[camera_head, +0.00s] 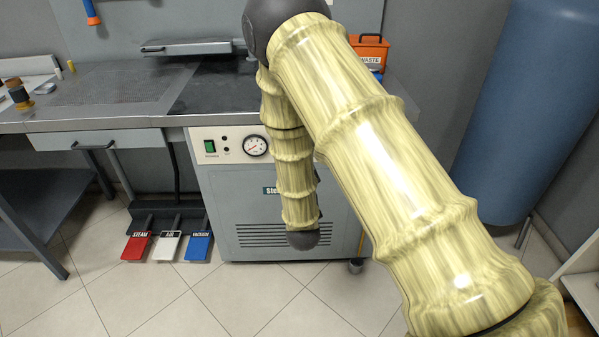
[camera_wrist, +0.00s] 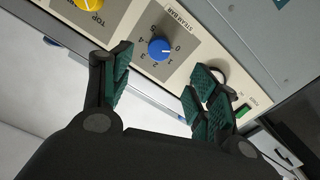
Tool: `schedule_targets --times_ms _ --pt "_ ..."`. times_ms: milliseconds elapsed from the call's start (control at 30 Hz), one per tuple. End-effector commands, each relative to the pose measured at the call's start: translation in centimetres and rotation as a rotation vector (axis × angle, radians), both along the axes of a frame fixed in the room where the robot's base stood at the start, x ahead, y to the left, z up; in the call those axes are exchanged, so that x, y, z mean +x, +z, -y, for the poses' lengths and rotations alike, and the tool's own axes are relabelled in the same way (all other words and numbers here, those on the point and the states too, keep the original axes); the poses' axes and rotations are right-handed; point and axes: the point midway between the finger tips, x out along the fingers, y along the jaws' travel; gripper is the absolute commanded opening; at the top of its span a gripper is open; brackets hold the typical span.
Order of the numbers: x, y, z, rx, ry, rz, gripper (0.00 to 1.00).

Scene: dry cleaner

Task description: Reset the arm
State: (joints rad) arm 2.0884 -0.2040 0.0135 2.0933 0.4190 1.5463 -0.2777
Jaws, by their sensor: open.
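My gripper (camera_wrist: 161,64) is open and empty in the wrist view, its two green-padded fingers spread apart. Beyond the fingers is a beige control panel with a blue knob (camera_wrist: 160,49) marked STEAM BAR. The knob appears between the fingertips; I cannot tell how far off it is. In the head view my arm rises from the lower right, bends at the top and hangs down before the grey steam machine (camera_head: 228,190). My gripper cannot be made out there.
An ironing table (camera_head: 95,90) stands at the left and back. Red (camera_head: 136,247), white (camera_head: 167,246) and blue (camera_head: 198,247) pedals sit on the floor. A yellow knob (camera_wrist: 91,4) is on the panel.

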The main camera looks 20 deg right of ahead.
Motion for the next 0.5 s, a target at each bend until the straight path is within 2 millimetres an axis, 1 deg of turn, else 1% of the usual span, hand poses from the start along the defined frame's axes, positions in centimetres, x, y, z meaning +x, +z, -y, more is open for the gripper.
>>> schedule_targets --times_ms 267,333,367,433,467,500 --pt "0.0 0.0 0.0 0.0 0.0 0.0 0.6" --pt "-0.1 -0.3 0.1 0.004 0.0 -0.011 0.6" --pt "-0.3 -0.6 0.2 0.008 0.001 -0.023 0.6" --pt "-1.2 -1.8 0.5 0.023 0.002 -0.069 0.6" --pt "-1.8 -2.6 0.7 0.034 0.002 -0.101 0.6" --pt "-2.8 -3.9 1.0 0.05 0.004 -0.15 0.6"
